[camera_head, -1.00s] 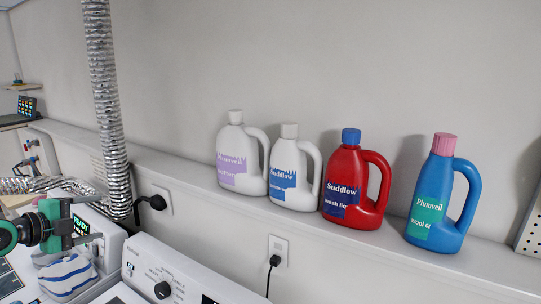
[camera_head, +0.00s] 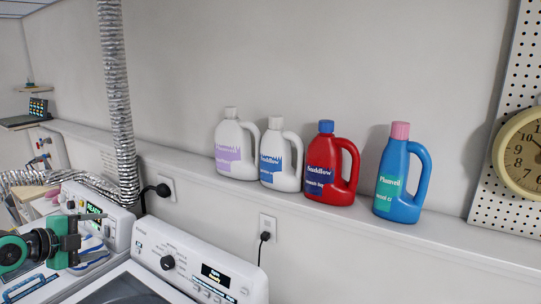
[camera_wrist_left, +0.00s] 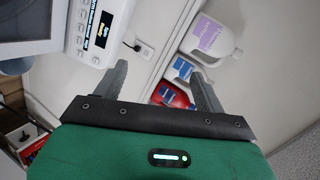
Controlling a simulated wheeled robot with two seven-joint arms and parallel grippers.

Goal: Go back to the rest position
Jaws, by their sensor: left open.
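My left gripper (camera_head: 68,242) is at the lower left of the head view, above the machines and well apart from the bottles on the ledge. In the left wrist view its two fingers (camera_wrist_left: 163,85) are spread, with nothing between them. My right gripper is not in view.
Several detergent bottles stand upright on the wall ledge: white with a purple label (camera_head: 231,150), white with a blue label (camera_head: 277,165), red (camera_head: 323,185) and blue (camera_head: 401,195). A washing machine (camera_head: 195,262) stands below. A pegboard (camera_head: 497,130) with a clock (camera_head: 522,152) is at right.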

